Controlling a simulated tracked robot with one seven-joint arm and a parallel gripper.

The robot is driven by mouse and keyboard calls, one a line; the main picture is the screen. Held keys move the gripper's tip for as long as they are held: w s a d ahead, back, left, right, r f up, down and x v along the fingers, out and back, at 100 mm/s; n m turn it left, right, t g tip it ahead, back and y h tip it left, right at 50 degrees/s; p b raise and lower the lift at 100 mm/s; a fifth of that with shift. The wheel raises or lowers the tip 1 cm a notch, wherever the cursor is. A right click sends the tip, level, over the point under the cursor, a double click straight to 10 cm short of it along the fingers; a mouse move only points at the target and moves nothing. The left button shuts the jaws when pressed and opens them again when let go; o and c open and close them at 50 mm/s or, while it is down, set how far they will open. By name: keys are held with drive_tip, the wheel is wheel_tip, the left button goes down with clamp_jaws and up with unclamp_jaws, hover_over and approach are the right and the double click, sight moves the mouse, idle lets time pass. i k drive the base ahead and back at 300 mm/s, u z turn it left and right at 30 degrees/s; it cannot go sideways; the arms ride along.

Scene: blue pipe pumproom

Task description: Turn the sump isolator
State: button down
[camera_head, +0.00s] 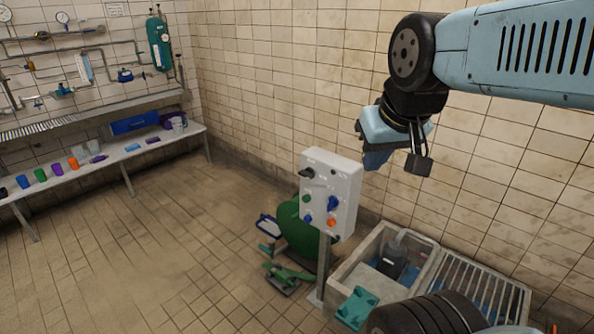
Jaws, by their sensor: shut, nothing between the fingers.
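A pale control box (330,191) stands on a post near the right wall. A black rotary handle (306,173), which looks like the sump isolator, is at the upper left of its front face. Its label is too small to read. My gripper (372,160) is shut and empty. It appears above and to the right of the box in the picture, apart from the handle. Its fingertips are seen at an angle and are partly hidden by the gripper body.
Below the handle are a green button (306,198), blue knobs (333,203) and an orange button (331,222). A green machine (296,235) stands behind the post. An open sump (358,272) with a grating (480,283) lies at lower right. The left floor is clear.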

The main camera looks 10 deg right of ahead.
sight(308, 173)
drive_tip(key=z, duration=1.5)
drive_tip(key=i, duration=0.1)
drive_tip(key=u, duration=2.9)
drive_tip(key=k, duration=0.7)
drive_tip(key=z, duration=0.25)
drive_tip(key=i, duration=1)
drive_tip(key=z, duration=0.1)
